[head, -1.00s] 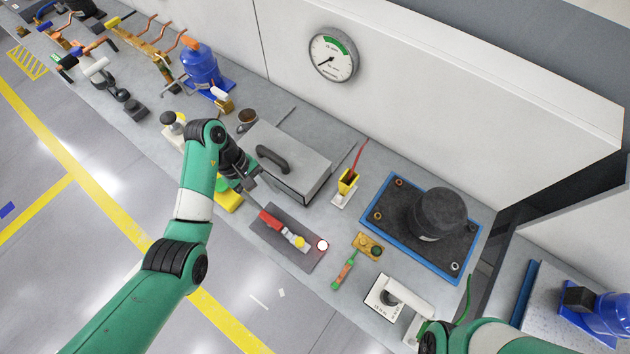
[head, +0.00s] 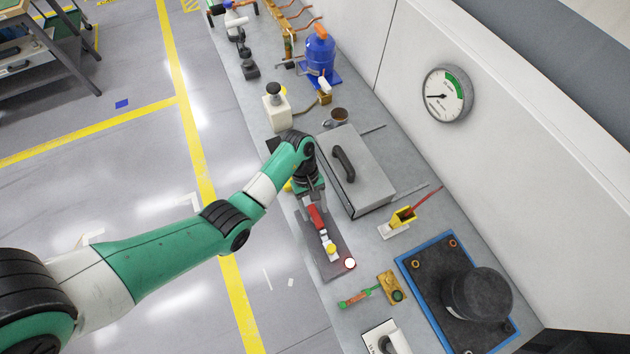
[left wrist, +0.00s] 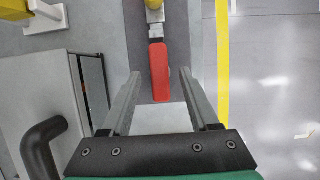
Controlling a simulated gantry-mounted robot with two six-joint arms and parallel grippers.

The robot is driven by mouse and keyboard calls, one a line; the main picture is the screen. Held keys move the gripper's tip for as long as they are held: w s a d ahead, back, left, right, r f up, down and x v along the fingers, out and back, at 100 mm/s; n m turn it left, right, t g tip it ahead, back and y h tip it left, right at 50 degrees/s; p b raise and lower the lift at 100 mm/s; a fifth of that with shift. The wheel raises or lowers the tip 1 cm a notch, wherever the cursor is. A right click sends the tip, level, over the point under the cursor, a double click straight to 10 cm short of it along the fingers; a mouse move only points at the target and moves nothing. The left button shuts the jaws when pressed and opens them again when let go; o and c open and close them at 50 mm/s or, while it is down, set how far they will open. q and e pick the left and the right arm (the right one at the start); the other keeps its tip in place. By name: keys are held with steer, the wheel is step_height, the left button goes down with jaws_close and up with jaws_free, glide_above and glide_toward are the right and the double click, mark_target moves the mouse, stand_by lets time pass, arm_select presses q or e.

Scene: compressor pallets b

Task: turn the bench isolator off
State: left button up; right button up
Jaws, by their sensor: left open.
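My left gripper (left wrist: 158,72) is open, one finger on each side of the lever, with gaps visible on both sides. In the head view my left wrist partly hides the lever's far end. My right gripper is out of view.
A grey lidded box (head: 358,178) with a black handle stands close to the right of the left gripper. The floor left of the bench is open.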

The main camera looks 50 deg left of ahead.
arm_select(q)
steer(key=shift+x, duration=0.75)
steer(key=shift+c, duration=0.3)
jaws_close()
steer(key=shift+r, duration=0.1)
